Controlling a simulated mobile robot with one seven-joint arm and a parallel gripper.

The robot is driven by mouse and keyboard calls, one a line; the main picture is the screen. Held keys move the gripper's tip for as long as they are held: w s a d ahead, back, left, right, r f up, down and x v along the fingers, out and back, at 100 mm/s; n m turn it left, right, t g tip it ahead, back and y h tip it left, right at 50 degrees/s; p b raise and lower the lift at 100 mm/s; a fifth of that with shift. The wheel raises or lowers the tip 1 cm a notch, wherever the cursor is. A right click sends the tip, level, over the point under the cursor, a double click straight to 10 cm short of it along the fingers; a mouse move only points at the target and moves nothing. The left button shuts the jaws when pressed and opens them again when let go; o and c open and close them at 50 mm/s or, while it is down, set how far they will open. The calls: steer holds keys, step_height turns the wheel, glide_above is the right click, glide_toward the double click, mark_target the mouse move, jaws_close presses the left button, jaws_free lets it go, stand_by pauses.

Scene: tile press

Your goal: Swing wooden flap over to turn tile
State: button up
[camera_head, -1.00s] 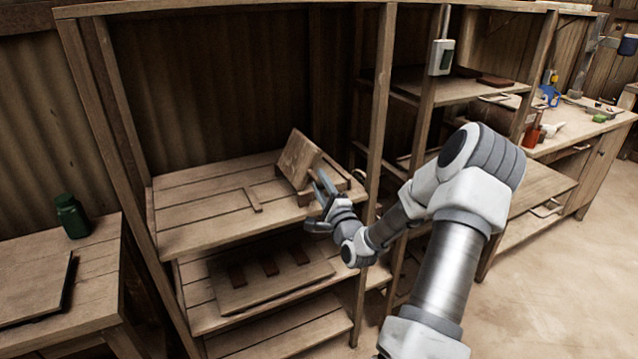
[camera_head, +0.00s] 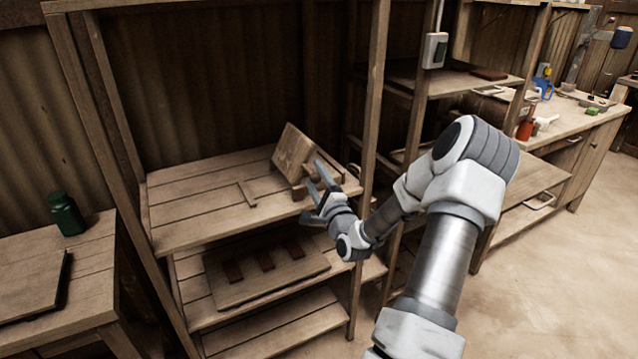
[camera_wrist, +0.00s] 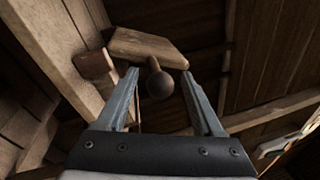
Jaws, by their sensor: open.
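The wooden flap (camera_head: 293,153) stands tilted up at the right end of the upper shelf, near the post. In the wrist view the flap (camera_wrist: 146,47) shows above the fingers, with a round dark knob (camera_wrist: 160,84) on a short stem. My gripper (camera_head: 320,178) is at the flap's right side, in front of the shelf edge. In the wrist view my gripper (camera_wrist: 162,82) is open, and the knob appears between its fingertips. I cannot tell whether the fingers touch it. No tile can be made out.
A thin wooden corner strip (camera_head: 246,194) lies on the upper shelf (camera_head: 190,213). A board with dark strips (camera_head: 222,287) lies on the shelf below. A post (camera_head: 374,90) stands close right of the flap. A green bottle (camera_head: 66,214) stands on the left table.

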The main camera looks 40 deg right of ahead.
steer(key=v, duration=1.7)
steer(key=shift+s, duration=0.2)
steer(key=shift+w, duration=0.1)
